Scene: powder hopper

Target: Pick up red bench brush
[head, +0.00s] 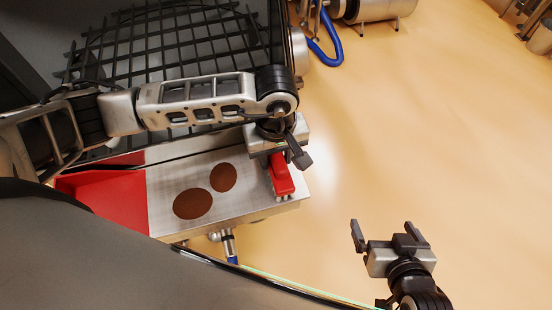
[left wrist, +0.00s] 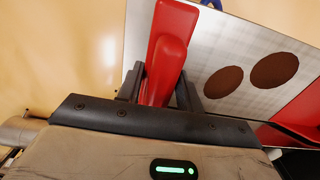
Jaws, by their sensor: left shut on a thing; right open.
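The red bench brush (head: 282,178) is at the right end of the metal shelf (head: 240,206) in the head view, with its bristles toward the shelf surface. My left gripper (head: 283,156) is shut on the brush's handle from above. In the left wrist view the red brush (left wrist: 168,55) stands between the two dark fingers of my left gripper (left wrist: 165,85). I cannot tell whether the bristles touch the shelf. My right gripper (head: 387,236) is open and empty over the floor at the lower right.
Two brown powder patches (head: 193,204) lie on the shelf, left of the brush. A red tray (head: 105,198) is at the shelf's left end. A dark grid (head: 165,40) over the hopper lies behind. A blue hose (head: 325,45) is at the top.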

